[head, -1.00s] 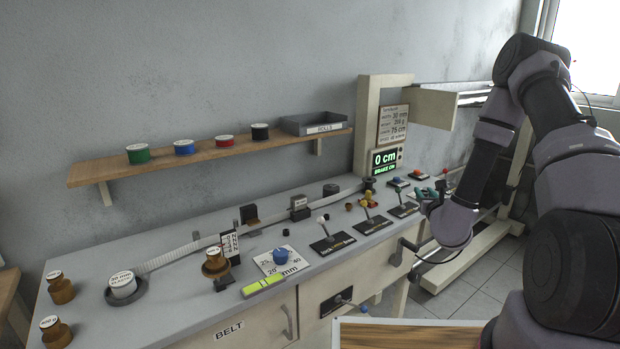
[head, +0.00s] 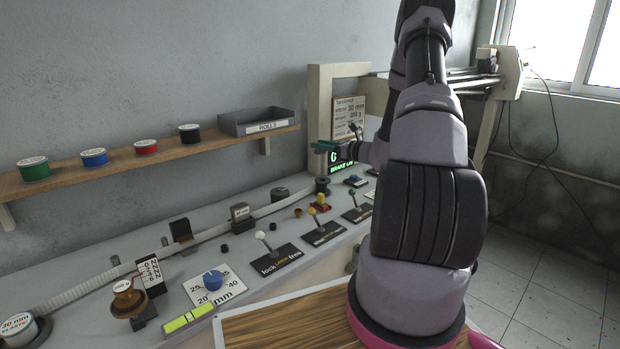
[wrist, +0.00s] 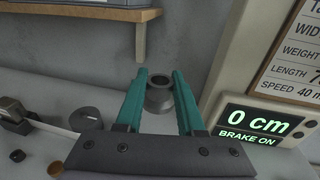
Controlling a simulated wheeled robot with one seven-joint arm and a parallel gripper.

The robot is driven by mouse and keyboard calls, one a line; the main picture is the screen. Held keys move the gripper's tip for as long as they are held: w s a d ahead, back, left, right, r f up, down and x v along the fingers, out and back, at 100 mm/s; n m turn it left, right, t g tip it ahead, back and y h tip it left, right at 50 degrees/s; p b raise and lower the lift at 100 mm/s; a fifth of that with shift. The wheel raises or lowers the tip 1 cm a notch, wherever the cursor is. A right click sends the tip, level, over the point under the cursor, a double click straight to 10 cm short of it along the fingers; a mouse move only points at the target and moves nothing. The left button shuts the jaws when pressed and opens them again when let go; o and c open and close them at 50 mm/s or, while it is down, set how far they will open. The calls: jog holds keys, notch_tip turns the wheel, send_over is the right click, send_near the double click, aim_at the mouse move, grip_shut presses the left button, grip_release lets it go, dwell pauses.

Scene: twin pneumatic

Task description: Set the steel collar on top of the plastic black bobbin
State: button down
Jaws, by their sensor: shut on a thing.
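My gripper (head: 328,146) is raised above the far end of the bench, in front of the green display. In the wrist view its teal fingers (wrist: 158,92) are closed around a grey, hollow steel collar (wrist: 158,102), with its round opening facing up. In the head view the collar is too small to make out at the fingertips. A small dark spool, likely the black bobbin (head: 322,187), stands upright on the bench below the gripper, apart from it. I cannot pick it out in the wrist view, where the collar and gripper may hide it.
The display (head: 343,161) and its post (head: 318,110) stand close beside the gripper. A wooden shelf (head: 130,161) carries several coloured spools and a grey tray (head: 256,120). Levers, a blue knob (head: 213,280) and a black roller (head: 280,193) occupy the bench.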

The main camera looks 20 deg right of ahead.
aim_at(323, 181)
jog(key=shift+w+d+f, duration=0.1)
jog(key=shift+d, duration=0.35)
jog(key=shift+y, duration=0.3)
notch_tip(323, 181, down, 10)
jog(key=shift+r, duration=0.1)
jog(key=shift+f, duration=0.35)
jog(key=c, duration=0.5)
grip_release()
